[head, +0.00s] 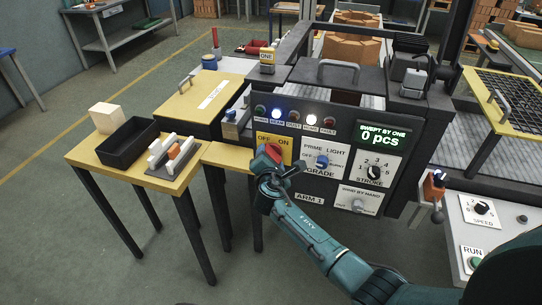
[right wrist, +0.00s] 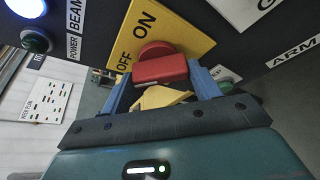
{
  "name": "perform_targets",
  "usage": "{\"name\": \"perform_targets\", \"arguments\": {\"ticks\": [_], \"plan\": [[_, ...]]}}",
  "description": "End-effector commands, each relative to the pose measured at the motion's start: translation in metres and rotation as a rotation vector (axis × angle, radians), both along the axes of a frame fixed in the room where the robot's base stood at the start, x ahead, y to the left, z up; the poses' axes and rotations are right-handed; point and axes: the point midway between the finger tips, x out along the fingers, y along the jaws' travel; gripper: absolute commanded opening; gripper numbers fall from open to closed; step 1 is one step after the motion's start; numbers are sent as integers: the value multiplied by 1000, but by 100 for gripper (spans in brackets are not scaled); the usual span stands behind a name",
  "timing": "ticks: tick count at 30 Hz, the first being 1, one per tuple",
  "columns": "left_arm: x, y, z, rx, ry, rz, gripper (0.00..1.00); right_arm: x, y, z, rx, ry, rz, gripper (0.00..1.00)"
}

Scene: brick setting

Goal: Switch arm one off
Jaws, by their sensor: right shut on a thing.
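The arm one switch is a red knob (head: 268,153) on a yellow plate (head: 274,141) marked OFF and ON, above the label ARM 1 (head: 310,198). In the right wrist view the red knob (right wrist: 160,67) sits between the two blue fingers of my right gripper (right wrist: 165,88), against the yellow plate (right wrist: 186,32). My right gripper (head: 273,170) is shut on the knob, its arm reaching up from the lower right. Fingers partly cover the knob, and I cannot tell which label it points at. My left gripper is not in view.
A row of lamps (head: 294,116) runs above the plate; some glow. The grade knob (head: 322,161), stroke knob (head: 374,172) and green "0 pcs" display (head: 382,136) are to the right. A small yellow table (head: 142,178) with a black tray (head: 128,146) stands at left.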

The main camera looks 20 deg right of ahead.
Motion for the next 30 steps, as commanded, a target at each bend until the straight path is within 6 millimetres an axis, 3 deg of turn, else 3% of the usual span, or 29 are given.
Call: {"name": "perform_targets", "arguments": {"ticks": [14,15,22,30], "plan": [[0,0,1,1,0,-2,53,1,-1,1,-15,7,-2,39],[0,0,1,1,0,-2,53,1,-1,1,-15,6,-1,64],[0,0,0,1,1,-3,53,0,0,1,-12,6,-1,83],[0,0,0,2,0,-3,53,-1,0,0,-11,7,-1,84]]}}
